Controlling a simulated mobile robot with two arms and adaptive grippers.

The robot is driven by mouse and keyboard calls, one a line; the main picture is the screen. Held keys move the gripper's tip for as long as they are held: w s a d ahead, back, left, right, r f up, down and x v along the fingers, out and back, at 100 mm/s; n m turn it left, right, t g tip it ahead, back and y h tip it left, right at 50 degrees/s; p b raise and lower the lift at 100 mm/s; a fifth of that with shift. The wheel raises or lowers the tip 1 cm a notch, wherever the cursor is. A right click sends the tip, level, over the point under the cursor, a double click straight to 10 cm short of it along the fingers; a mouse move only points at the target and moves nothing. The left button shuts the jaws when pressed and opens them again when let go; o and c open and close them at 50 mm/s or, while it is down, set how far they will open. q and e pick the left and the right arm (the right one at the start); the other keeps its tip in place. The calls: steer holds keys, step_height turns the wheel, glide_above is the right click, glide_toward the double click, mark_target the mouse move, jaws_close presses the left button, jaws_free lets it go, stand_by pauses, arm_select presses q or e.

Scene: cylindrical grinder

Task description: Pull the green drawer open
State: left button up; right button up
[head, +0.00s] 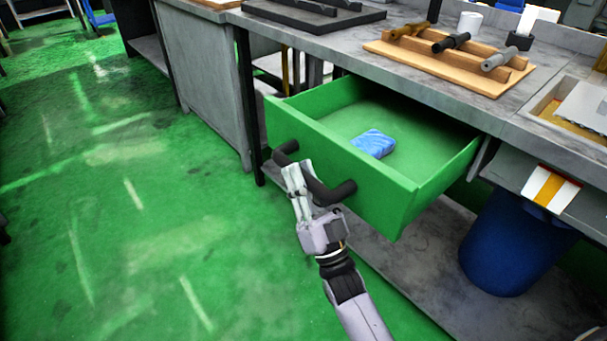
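The green drawer (362,177) is pulled well out from under the grey workbench, and its inside shows. A folded blue cloth-like item (374,143) lies in it. A dark bar handle (329,193) runs along its front on two stubs. My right gripper (297,178) reaches up from below to the handle, its pale fingers close together around the bar near its left half. The contact between fingers and bar is partly hidden. My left gripper is not in view.
The workbench top (405,87) carries a wooden rack (450,58) with several dark and grey tools. A blue bin (515,243) stands below at the right. Green floor (130,220) lies open at the left and in front of the drawer.

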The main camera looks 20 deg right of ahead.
steer(key=o, duration=0.5)
steer(key=v, duration=1.2)
steer(key=shift+s, duration=0.1)
steer(key=shift+f+h, duration=0.1)
steer(key=shift+h, duration=0.2)
